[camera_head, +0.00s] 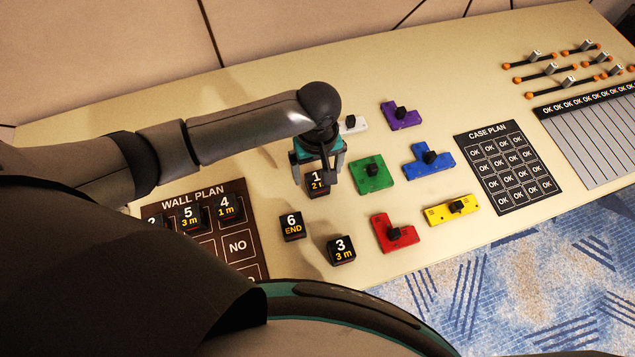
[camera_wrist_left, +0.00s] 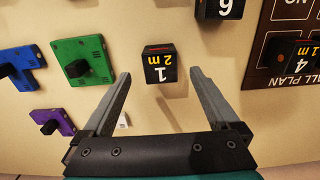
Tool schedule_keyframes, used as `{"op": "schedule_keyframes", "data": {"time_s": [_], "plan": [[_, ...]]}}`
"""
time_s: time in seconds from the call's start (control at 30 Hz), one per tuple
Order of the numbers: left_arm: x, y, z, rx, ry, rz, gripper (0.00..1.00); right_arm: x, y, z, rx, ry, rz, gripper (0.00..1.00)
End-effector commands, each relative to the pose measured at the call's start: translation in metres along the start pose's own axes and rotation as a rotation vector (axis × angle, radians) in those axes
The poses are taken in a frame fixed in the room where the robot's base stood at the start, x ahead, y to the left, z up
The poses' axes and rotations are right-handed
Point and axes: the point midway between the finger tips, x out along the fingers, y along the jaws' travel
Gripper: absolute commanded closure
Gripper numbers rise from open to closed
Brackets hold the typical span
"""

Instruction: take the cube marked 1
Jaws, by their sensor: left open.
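The cube marked 1 (camera_head: 317,186) is black with "1" and "2 m" on top and stands on the tan table. My left gripper (camera_head: 317,177) is above it, pointing down, with a finger on either side in the head view. In the left wrist view the cube (camera_wrist_left: 160,66) lies just beyond the open fingertips of my left gripper (camera_wrist_left: 160,74), near the middle between them. Nothing is between the fingers. Part of the cube is hidden by the gripper in the head view. My right gripper is not in view.
The cube marked 6 (camera_head: 292,226) and the cube marked 3 (camera_head: 341,250) stand nearby. A green piece (camera_head: 372,175) and a red piece (camera_head: 395,233) lie to the right. The wall plan board (camera_head: 237,247) holds several cubes at left; the case plan board (camera_head: 497,168) is at right.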

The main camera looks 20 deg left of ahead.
Motion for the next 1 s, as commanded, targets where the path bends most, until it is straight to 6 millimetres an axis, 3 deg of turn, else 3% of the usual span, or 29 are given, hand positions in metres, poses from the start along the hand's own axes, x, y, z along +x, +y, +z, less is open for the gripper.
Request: {"op": "schedule_keyframes", "data": {"time_s": [0.03, 0.2, 0.47, 1.0], "plan": [[0.012, -0.002, 0.0, -0.001, 0.0, -0.003, 0.05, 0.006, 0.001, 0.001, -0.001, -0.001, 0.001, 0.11], [0.03, -0.001, 0.001, 0.0, 0.001, -0.001, 0.05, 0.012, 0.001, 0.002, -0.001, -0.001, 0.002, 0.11], [0.032, -0.001, 0.001, 0.0, 0.001, 0.0, 0.05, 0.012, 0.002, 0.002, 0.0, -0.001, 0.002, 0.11], [0.031, -0.001, 0.001, 0.0, 0.001, 0.0, 0.65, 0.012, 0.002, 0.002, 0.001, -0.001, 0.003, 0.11]]}}
